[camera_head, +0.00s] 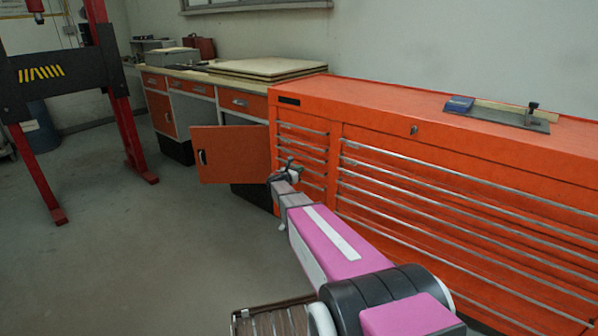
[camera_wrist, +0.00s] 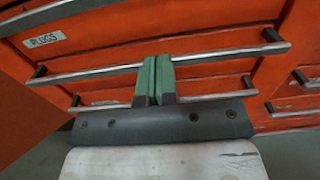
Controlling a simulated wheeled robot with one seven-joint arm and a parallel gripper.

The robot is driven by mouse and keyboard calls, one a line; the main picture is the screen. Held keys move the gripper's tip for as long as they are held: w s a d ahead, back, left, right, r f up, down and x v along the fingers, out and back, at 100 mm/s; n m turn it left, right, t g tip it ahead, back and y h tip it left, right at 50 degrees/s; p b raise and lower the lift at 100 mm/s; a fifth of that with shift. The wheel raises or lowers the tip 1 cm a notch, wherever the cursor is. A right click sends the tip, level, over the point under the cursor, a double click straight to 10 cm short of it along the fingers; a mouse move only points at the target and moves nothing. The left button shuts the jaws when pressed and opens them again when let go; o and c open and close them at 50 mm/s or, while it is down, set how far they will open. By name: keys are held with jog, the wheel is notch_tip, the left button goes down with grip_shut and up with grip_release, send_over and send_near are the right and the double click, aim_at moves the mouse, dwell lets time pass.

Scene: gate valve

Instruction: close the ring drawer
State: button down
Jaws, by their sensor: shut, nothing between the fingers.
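The orange tool cabinet (camera_head: 400,110) has a narrow left column of drawers with metal bar handles, and my gripper (camera_head: 285,170) is in front of the lower part of that column. In the wrist view, the two green fingers of my gripper (camera_wrist: 157,65) are pressed together, empty, and overlap a long drawer handle (camera_wrist: 215,58); whether they touch it I cannot tell. A drawer front above bears a label "PLUGS" (camera_wrist: 44,39). No label reading rings is legible, so I cannot tell which drawer is the ring drawer or how far out it stands.
An orange cupboard door (camera_head: 230,153) stands open left of my gripper, under the workbench (camera_head: 195,76). A red lift post (camera_head: 113,90) stands at the left. A blue-handled tool (camera_head: 460,104) lies on the cabinet top.

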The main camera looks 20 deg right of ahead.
jog(key=v, duration=1.3)
jog(key=s+d+f+m+g+y, duration=0.2)
jog(key=s+m+g+y, duration=0.15)
jog(key=s+m, duration=0.5)
jog(key=s+d+f+m+g+y, duration=0.2)
jog(key=s+m+g, duration=0.25)
jog(key=s, duration=0.65)
jog(key=s+a+m+g+y, duration=0.1)
jog(key=s+a+m+y, duration=0.3)
jog(key=s+m, duration=0.2)
jog(key=s+a+m+g+y, duration=0.1)
jog(key=s+a+m+y, duration=0.3)
jog(key=s, duration=0.6)
jog(key=shift+a+m+g+y, duration=0.35)
jog(key=shift+m+y, duration=0.2)
jog(key=shift+m, duration=0.55)
jog(key=shift+d, duration=0.1)
